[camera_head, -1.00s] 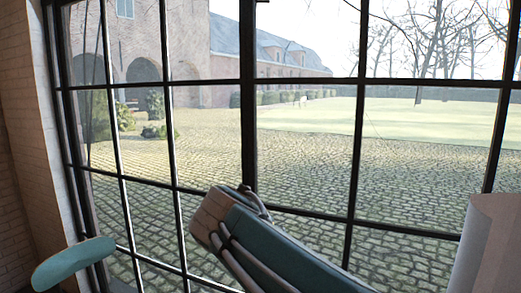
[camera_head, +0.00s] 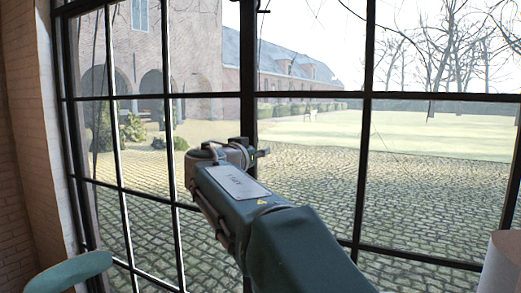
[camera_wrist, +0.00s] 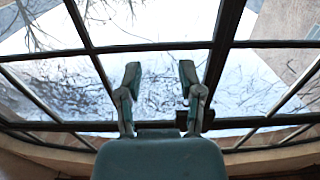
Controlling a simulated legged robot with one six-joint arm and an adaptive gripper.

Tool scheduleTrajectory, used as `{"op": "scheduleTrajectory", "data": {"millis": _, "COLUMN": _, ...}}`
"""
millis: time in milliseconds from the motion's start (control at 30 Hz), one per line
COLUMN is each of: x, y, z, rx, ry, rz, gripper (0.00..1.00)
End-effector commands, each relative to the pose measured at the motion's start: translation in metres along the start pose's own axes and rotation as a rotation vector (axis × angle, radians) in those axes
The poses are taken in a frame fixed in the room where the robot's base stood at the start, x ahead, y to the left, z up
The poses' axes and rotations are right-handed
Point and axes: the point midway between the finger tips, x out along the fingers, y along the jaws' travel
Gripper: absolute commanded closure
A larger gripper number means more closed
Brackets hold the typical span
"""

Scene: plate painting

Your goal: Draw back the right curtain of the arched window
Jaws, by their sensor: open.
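The window (camera_head: 250,95) with its dark metal bars fills most of the head view, and it also shows in the wrist view (camera_wrist: 150,46). No curtain can be made out in either view, and the top of the window is out of the head view. My gripper (camera_wrist: 160,75) is open in the wrist view, its two fingers apart with only window glass and bars behind them. In the head view the end of my arm is raised in front of the middle upright bar. The fingers cannot be clearly made out there.
A teal rounded edge, perhaps a chair back (camera_head: 75,272), is at the lower left. A pale cylindrical thing (camera_head: 503,262) is at the lower right edge. A brick wall (camera_head: 22,150) borders the window on the left. A cobbled courtyard lies outside the glass.

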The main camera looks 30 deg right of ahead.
Motion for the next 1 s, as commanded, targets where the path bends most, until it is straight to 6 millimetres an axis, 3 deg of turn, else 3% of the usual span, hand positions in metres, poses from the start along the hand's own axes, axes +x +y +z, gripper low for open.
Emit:
{"op": "scheduleTrajectory", "data": {"millis": 200, "x": 0.025, "y": -0.002, "z": 0.000, "rx": -0.002, "ry": 0.000, "rz": 0.000, "gripper": 0.51}}
{"op": "scheduleTrajectory", "data": {"millis": 533, "x": 0.029, "y": -0.002, "z": 0.000, "rx": -0.002, "ry": 0.000, "rz": -0.001, "gripper": 0.51}}
{"op": "scheduleTrajectory", "data": {"millis": 567, "x": 0.029, "y": -0.002, "z": 0.000, "rx": -0.002, "ry": 0.000, "rz": -0.001, "gripper": 0.60}}
{"op": "scheduleTrajectory", "data": {"millis": 633, "x": 0.029, "y": -0.001, "z": 0.000, "rx": -0.002, "ry": 0.000, "rz": -0.001, "gripper": 0.92}}
{"op": "scheduleTrajectory", "data": {"millis": 667, "x": 0.029, "y": -0.001, "z": 0.000, "rx": -0.001, "ry": 0.000, "rz": -0.001, "gripper": 1.00}}
{"op": "scheduleTrajectory", "data": {"millis": 1000, "x": 0.033, "y": 0.002, "z": 0.000, "rx": -0.002, "ry": 0.000, "rz": 0.001, "gripper": 1.00}}
